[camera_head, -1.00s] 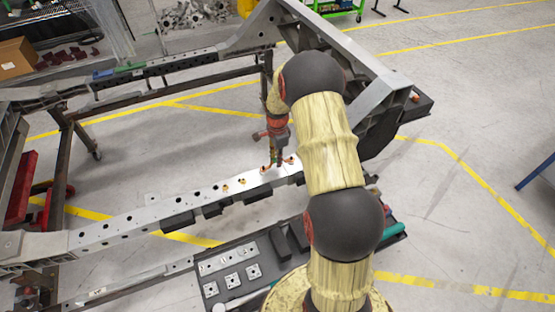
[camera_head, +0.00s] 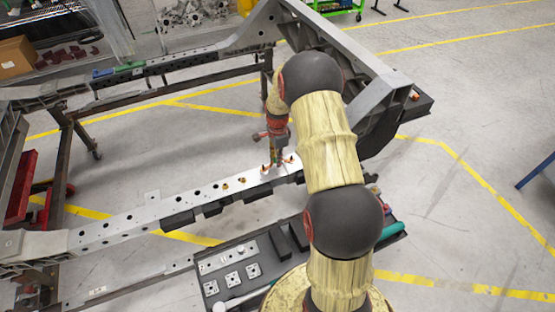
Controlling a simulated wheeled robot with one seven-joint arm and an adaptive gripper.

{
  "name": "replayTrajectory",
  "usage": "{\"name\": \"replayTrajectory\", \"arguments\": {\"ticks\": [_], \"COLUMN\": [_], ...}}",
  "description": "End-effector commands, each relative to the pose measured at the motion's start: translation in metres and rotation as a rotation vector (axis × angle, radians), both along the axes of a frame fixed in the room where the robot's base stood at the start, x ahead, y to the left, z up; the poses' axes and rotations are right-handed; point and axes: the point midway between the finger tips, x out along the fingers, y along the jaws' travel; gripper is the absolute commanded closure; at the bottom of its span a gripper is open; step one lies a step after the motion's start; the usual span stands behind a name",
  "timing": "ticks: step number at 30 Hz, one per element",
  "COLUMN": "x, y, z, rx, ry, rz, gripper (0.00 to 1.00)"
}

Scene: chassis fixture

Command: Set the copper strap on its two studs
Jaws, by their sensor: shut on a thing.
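My gripper (camera_head: 277,163) points down at the pale chassis rail, near its right part. It is shut on the copper strap (camera_head: 290,160), whose orange ends show on either side of the fingers. The strap is at or just above the rail's top face; I cannot tell whether it touches. The two studs under it are too small or hidden to make out. The middle of the strap is hidden by the fingers.
The chassis rail (camera_head: 118,226) runs from lower left to the middle, with holes and small brass-coloured fittings (camera_head: 227,186) left of my gripper. A dark tray (camera_head: 262,284) with square plates stands in front. A big grey frame member (camera_head: 365,75) rises behind my arm.

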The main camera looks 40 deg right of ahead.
Motion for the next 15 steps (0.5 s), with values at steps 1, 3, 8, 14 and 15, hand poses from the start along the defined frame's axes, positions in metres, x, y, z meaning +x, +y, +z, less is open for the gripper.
{"name": "replayTrajectory", "arguments": {"ticks": [1, 3, 8, 14, 15], "x": [0.0002, 0.0002, 0.0001, 0.0, 0.0], "y": [-0.0001, -0.0001, 0.0, 0.0, 0.0], "z": [0.0003, 0.0003, 0.0003, 0.0003, 0.0003], "rx": [0.0, 0.0, 0.0, 0.0, 0.0], "ry": [0.0, 0.0, 0.0, 0.0, 0.0], "rz": [0.0, 0.0, 0.0, 0.0, 0.0], "gripper": [1.0, 1.0, 0.76, 0.65, 0.64]}}
